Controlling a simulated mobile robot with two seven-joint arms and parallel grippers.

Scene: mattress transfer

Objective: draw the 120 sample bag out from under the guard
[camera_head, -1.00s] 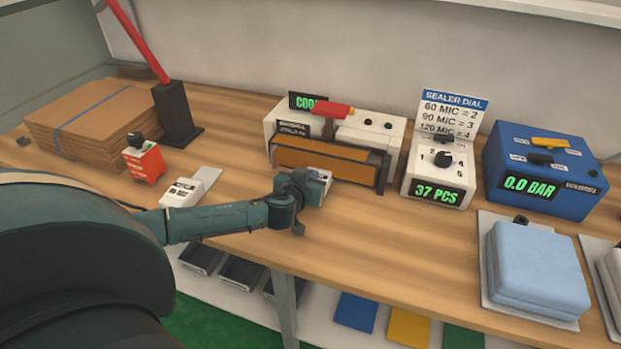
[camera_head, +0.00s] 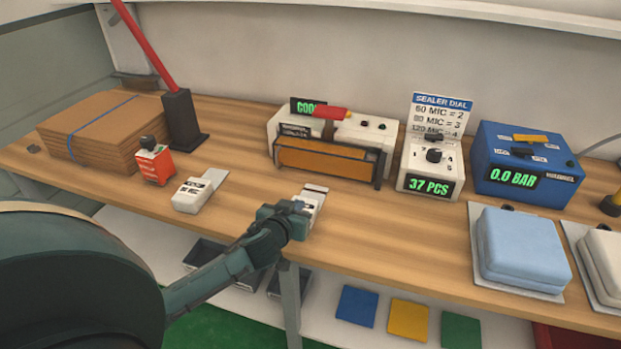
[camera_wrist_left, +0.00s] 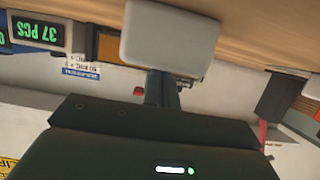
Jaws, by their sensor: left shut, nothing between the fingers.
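A small white sample bag (camera_head: 313,195) with a dark line near its far end lies on the bench just in front of the sealer's orange-brown guard (camera_head: 327,162). Its label cannot be read. My left gripper (camera_head: 300,209) is at the bag's near end, low over the bench; its fingers are shut. In the left wrist view a pale pad-like thing, seemingly the bag (camera_wrist_left: 170,42), sits right at the fingertips (camera_wrist_left: 162,88), which it partly hides. Another white labelled bag (camera_head: 196,192) lies further left. My right gripper is not in view.
The sealer (camera_head: 375,135) stands behind the guard, with the dial box (camera_head: 432,168) and blue pressure box (camera_head: 530,165) to its right. A light-blue cushion (camera_head: 520,245) lies front right. Cardboard (camera_head: 100,130) and a red-white block (camera_head: 155,165) are left. Bench right of the gripper is clear.

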